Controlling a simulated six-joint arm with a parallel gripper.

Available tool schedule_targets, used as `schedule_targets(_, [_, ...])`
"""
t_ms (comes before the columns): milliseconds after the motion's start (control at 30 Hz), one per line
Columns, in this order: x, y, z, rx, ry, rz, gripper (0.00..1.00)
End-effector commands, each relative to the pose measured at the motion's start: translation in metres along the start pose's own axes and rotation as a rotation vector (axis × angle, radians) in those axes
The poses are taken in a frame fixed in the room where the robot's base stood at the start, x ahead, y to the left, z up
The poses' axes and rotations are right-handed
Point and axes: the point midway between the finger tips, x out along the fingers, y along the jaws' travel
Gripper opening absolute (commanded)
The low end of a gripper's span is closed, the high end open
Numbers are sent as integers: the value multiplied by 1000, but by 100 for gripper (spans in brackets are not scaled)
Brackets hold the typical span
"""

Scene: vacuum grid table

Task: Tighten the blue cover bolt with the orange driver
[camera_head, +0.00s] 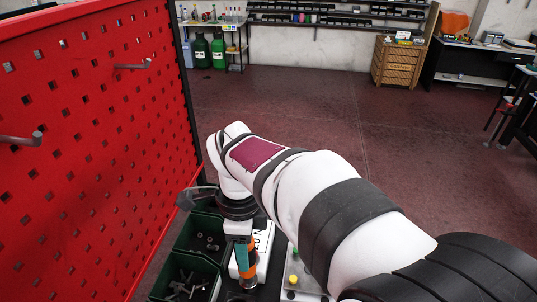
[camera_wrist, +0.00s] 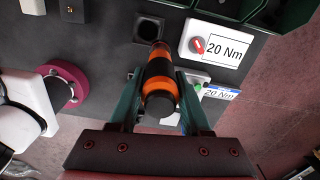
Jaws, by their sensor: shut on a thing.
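The orange driver (camera_wrist: 158,68) is orange with black bands and stands between the two green fingers of my gripper (camera_wrist: 160,88). My gripper is shut on it. In the wrist view its dark end points toward the camera, and its far end lies near a square black hole (camera_wrist: 150,29). I cannot tell whether it touches the surface. In the head view the driver (camera_head: 247,270) hangs below my wrist with a teal finger (camera_head: 241,250) beside it. I cannot make out the blue cover bolt in either view.
A white box with a red dial (camera_wrist: 197,45) and a 20 Nm label is close to the driver. Green bins (camera_head: 180,262) with metal parts stand left of the driver. A red perforated panel (camera_head: 95,130) with hooks rises at the left. A box with coloured buttons (camera_head: 305,284) is at right.

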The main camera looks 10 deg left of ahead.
Motion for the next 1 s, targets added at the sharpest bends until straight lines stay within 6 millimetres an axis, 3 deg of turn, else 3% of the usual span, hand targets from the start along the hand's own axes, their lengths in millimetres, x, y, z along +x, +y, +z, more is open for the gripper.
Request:
schedule_targets(200, [-6,-68,-82,221,-1,-1,0])
schedule_targets(300, [-8,-91,-126,318,-1,-1,0])
schedule_targets(433, [-9,-106,-169,405,-2,-1,0])
schedule_targets(600, [-10,-111,-189,440,-2,-1,0])
schedule_targets(867, [-10,-111,-189,439,-2,-1,0])
schedule_targets(1000, [1,-110,-188,440,-2,2,0])
